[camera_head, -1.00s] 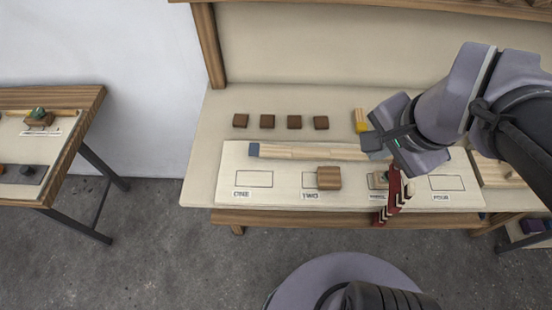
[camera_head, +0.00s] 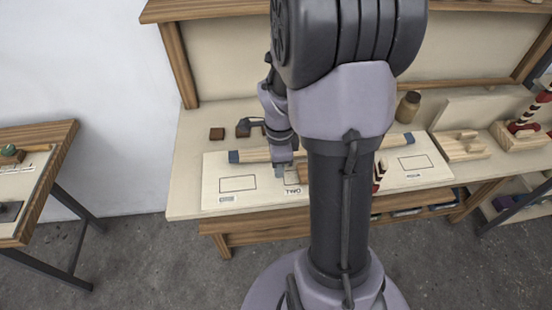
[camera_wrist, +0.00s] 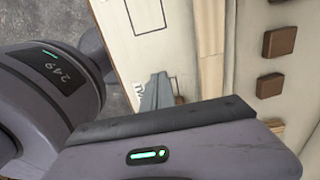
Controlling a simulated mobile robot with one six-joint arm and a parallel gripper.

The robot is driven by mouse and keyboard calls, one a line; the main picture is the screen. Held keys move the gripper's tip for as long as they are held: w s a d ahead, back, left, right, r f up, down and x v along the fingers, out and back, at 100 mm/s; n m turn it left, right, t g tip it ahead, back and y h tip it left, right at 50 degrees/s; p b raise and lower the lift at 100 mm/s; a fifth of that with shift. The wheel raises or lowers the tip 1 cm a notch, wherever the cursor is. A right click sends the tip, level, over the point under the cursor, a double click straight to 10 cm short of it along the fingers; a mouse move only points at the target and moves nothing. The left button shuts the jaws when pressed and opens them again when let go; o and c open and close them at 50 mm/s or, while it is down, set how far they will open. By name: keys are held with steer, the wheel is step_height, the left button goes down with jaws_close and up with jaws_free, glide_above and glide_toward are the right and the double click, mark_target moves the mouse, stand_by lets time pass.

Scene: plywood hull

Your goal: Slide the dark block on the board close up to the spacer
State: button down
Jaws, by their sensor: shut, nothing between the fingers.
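The brown block (camera_head: 303,172) lies on the pale board (camera_head: 212,190), near the TWO outline, and is mostly hidden behind my arm. My gripper (camera_head: 281,172) is shut and empty, pointing down just left of the block. Its fingertips also show in the wrist view (camera_wrist: 157,92), low over the board, with a small brown edge (camera_wrist: 179,100) beside them. I cannot tell whether they touch the block. A long pale wooden strip with blue ends (camera_head: 252,155) lies along the board's back. The spacer cannot be made out; my arm covers the middle of the board.
Small dark blocks (camera_head: 217,134) stand on the bench behind the board, several showing in the wrist view (camera_wrist: 279,42). A red-and-white striped piece (camera_head: 379,176) shows right of my arm. A jar (camera_head: 408,106) and wooden holders (camera_head: 460,146) stand right. The board's left end is clear.

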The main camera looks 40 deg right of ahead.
mark_target(289, 178)
step_height(289, 178, down, 2)
steer(key=shift+f+b, duration=0.2)
steer(key=shift+b, duration=0.1)
steer(key=shift+s+d+r, duration=0.15)
steer(key=shift+s+d, duration=0.25)
steer(key=shift+d, duration=0.25)
steer(key=shift+s+d+r, duration=0.15)
steer(key=shift+s+d, duration=0.2)
steer(key=shift+d, duration=0.25)
steer(key=shift+s+d+r, duration=0.1)
steer(key=shift+s+d, duration=0.2)
steer(key=shift+d, duration=0.15)
steer(key=s+d, duration=0.1)
steer(key=d, duration=0.2)
steer(key=s+d, duration=0.4)
steer(key=d, duration=0.1)
steer(key=shift+s+d, duration=0.15)
steer(key=shift+d, duration=0.15)
